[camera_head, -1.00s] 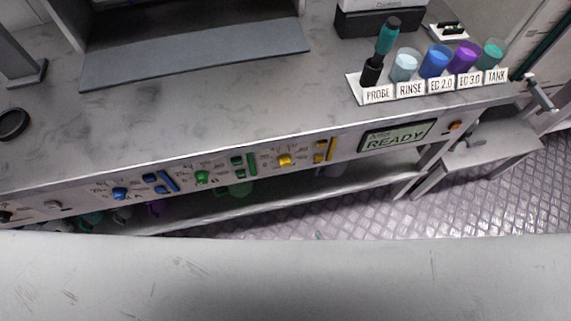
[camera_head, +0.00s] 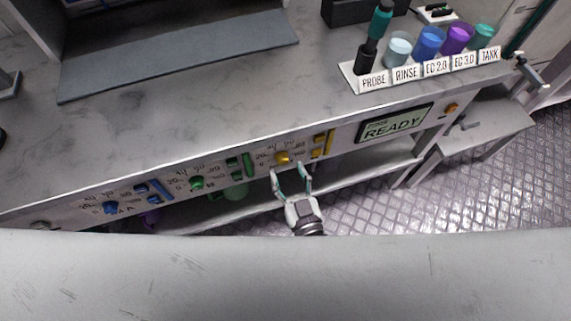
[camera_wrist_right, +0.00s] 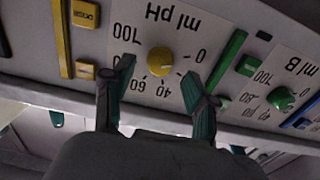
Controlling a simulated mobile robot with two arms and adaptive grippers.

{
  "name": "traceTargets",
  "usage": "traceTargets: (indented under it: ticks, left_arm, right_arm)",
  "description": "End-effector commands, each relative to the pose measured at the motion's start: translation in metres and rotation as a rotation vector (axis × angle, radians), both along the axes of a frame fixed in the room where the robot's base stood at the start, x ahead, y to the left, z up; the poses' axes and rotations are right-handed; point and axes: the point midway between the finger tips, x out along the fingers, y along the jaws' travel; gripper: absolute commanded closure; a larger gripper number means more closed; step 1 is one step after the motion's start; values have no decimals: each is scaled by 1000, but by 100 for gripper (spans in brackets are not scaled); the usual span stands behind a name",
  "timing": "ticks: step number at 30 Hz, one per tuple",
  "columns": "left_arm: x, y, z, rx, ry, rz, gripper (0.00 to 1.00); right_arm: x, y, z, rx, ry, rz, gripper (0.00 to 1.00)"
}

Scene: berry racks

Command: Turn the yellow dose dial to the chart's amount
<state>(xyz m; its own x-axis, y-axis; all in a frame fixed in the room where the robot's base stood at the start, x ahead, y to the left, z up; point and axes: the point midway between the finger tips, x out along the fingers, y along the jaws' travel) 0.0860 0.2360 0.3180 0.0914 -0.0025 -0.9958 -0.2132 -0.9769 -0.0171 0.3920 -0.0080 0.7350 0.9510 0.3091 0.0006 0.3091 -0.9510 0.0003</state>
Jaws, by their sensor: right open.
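The yellow dose dial (camera_head: 282,158) sits on the front panel of the bench, left of the yellow bar and buttons. In the right wrist view the yellow dial (camera_wrist_right: 160,62) shows upside down, with a scale from 0 to 100 and the label "ml pH". My right gripper (camera_head: 291,172) is open just below and in front of the dial. In the right wrist view its two fingers (camera_wrist_right: 158,80) stand on either side of the dial's lower part, apart from it. No chart can be made out. My left gripper is not in view.
A green dial (camera_head: 196,183) and a blue dial (camera_head: 110,207) are further left on the panel. A display reading "READY" (camera_head: 394,124) is to the right. Cups (camera_head: 430,42) and a probe (camera_head: 372,40) stand in a labelled rack on top. A lower shelf (camera_head: 345,179) runs beneath the panel.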

Motion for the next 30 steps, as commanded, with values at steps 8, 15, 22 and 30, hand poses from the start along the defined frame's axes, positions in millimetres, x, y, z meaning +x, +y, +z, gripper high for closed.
traceTargets:
  ticks: [8, 15, 22, 30]
  left_arm:
    - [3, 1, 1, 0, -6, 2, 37]
    - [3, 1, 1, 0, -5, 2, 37]
    - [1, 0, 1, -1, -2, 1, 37]
    - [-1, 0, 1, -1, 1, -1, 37]
  right_arm:
    - [22, 7, 0, 0, 1, -1, 42]
    - [23, 7, -1, 0, 1, 0, 42]
    - [22, 7, -1, 0, 1, 0, 76]
    - [22, 7, 0, 2, 2, 0, 100]
